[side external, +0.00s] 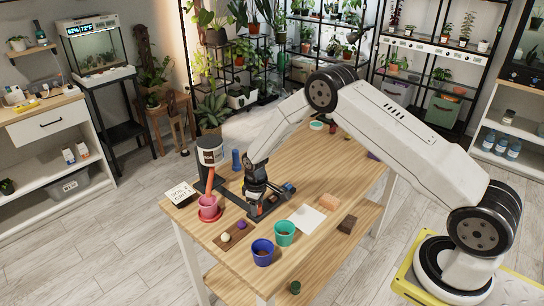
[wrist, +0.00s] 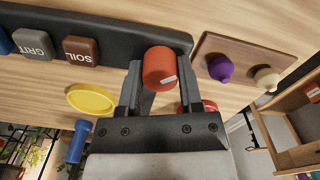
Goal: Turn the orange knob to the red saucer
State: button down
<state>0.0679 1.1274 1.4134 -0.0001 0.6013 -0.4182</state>
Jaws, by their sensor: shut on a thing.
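The orange knob (wrist: 158,66) stands on a dark panel (wrist: 110,32) in the wrist view, with a pale mark low on its right side. My gripper (wrist: 160,75) has one finger on each side of it and is shut on it. The red saucer (wrist: 209,105) shows partly behind the right finger. In the side view my gripper (side external: 257,205) is low over the panel and largely hides the knob. The red saucer (side external: 205,220) carries a pink pot (side external: 208,208) left of my gripper. An orange-red chute (side external: 210,181) slopes from a white-and-dark container (side external: 210,152) to above that pot.
Brown and grey blocks marked SOIL (wrist: 82,52) and GRIT (wrist: 33,44) sit along the panel. A yellow saucer (wrist: 92,99) and a blue cylinder (wrist: 77,143) are nearby. Purple (wrist: 221,68) and cream (wrist: 266,78) pieces sit on a brown board. Blue (side external: 262,252) and teal (side external: 284,233) pots stand in front.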

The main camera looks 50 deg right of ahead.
jog(key=shift+m, duration=0.3)
jog(key=shift+c, duration=1.3)
grip_release()
jog(key=shift+r, duration=0.1)
jog(key=shift+r, duration=3.85)
jog(key=shift+r, duration=0.1)
